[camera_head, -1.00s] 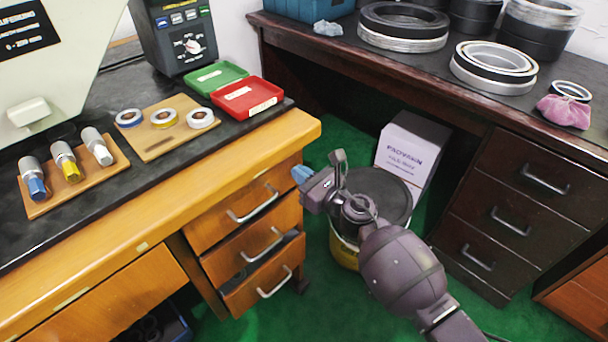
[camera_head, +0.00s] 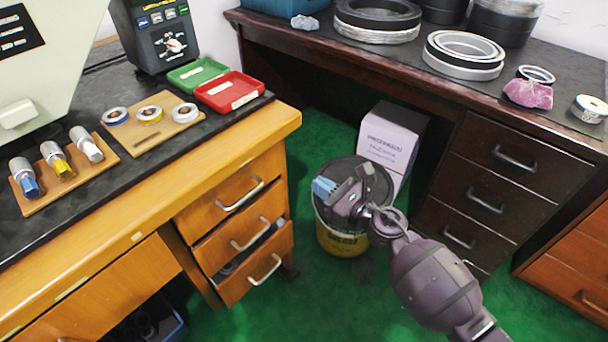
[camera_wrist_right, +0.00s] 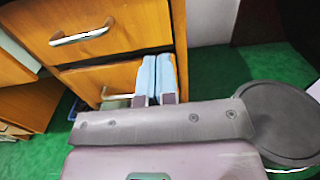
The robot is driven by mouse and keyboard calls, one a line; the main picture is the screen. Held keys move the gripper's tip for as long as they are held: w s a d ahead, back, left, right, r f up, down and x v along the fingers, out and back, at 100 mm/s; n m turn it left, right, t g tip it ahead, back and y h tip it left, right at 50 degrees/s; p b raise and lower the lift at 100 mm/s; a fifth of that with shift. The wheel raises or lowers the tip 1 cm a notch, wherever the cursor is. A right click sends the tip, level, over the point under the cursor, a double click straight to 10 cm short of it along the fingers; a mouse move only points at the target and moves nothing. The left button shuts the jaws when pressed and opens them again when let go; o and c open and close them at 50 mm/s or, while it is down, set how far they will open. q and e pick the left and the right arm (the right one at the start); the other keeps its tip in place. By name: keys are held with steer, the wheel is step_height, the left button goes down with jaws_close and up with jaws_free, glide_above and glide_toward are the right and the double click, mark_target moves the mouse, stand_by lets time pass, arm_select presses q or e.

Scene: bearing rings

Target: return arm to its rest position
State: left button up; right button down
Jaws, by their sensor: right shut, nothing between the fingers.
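My right gripper (camera_head: 323,187) is over the floor between the two desks, in front of the round lidded bucket (camera_head: 343,242). Its blue fingers are shut together with nothing between them, as the right wrist view (camera_wrist_right: 155,80) shows. It is apart from the wooden desk's drawers. My right arm comes in from the lower right. My left gripper is not in view. The bearing rings (camera_head: 150,114) lie on a wooden board on the left desk, well away from my right gripper.
The wooden desk's drawers (camera_head: 240,234) stand left of my right gripper. A white box (camera_head: 390,140) is behind the bucket. The dark desk (camera_head: 485,195) holds large rings and a pink bag (camera_head: 528,94). Red (camera_head: 230,92) and green trays are on the left desk. Green floor is open in front.

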steer(key=v, duration=0.2)
steer(key=shift+s+d, duration=0.2)
steer(key=shift+d, duration=0.05)
steer(key=shift+f, duration=0.1)
